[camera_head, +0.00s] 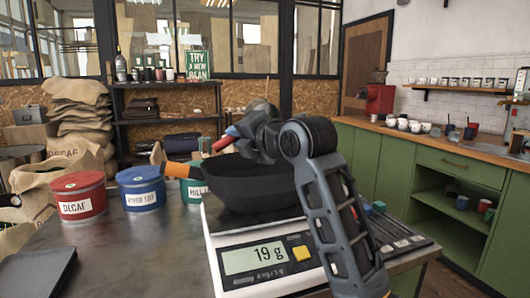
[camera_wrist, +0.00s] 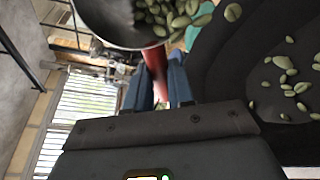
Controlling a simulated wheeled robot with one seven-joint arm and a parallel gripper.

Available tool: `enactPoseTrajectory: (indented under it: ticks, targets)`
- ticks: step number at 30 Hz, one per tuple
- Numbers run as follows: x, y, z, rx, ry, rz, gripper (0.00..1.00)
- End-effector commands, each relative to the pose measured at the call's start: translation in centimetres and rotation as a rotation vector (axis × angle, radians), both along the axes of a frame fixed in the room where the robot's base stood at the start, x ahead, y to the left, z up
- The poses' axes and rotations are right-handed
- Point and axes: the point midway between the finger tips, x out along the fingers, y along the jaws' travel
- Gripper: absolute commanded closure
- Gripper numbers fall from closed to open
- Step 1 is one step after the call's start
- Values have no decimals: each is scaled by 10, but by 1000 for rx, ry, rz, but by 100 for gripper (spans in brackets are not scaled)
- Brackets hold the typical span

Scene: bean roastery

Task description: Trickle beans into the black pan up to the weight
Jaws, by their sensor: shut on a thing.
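The black pan (camera_head: 250,186) sits on the scale (camera_head: 262,240), with its orange handle pointing left. The scale display (camera_head: 254,259) reads 19 g. My gripper (camera_wrist: 157,88) is shut on the red handle (camera_wrist: 154,60) of a metal scoop (camera_wrist: 105,32). The scoop holds pale green beans (camera_wrist: 165,12) and is tilted at the top of the wrist view. Several beans lie in the pan (camera_wrist: 215,65); some near the scoop may be falling. In the head view my arm hides part of the pan, and its inside is hidden.
A red DECAF tin (camera_head: 79,197), a blue tin (camera_head: 140,190) and a partly hidden green tin (camera_head: 190,190) stand left of the scale. A dark flat slab (camera_head: 36,274) lies at the front left. Sacks (camera_head: 78,112) are piled behind. The table between slab and scale is clear.

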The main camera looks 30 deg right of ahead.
Motion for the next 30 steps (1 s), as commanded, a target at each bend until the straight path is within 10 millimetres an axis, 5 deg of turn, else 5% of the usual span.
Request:
enactPoseTrajectory:
  ticks: [30]
  targets:
    - [3,9,5,-11,-53,2,100]
